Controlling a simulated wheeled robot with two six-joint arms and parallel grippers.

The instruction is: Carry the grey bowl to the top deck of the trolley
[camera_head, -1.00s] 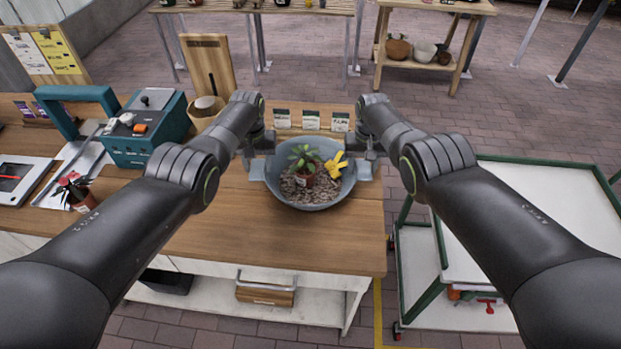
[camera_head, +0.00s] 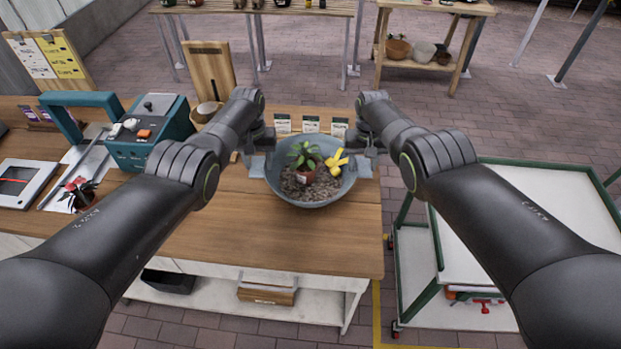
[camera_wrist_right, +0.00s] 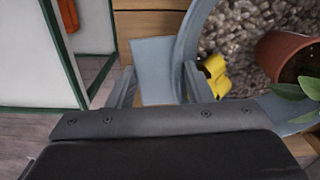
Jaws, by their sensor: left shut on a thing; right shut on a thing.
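The grey bowl (camera_head: 312,200) is in the middle of the head view, over the wooden counter, and looks level. It holds gravel, a small potted plant (camera_head: 305,160) and a yellow object (camera_head: 337,161). My left gripper (camera_head: 262,165) is shut on the bowl's left side. My right gripper (camera_head: 365,165) is shut on its right side. The right wrist view shows the bowl's rim (camera_wrist_right: 196,30) at my right gripper's fingers (camera_wrist_right: 155,85). The green-framed trolley stands at the right, with its pale top deck (camera_head: 540,205) partly hidden by my right arm.
The wooden counter (camera_head: 330,245) lies beneath the bowl. Small cards (camera_head: 311,125) stand behind the bowl. A floor gap separates counter and trolley.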

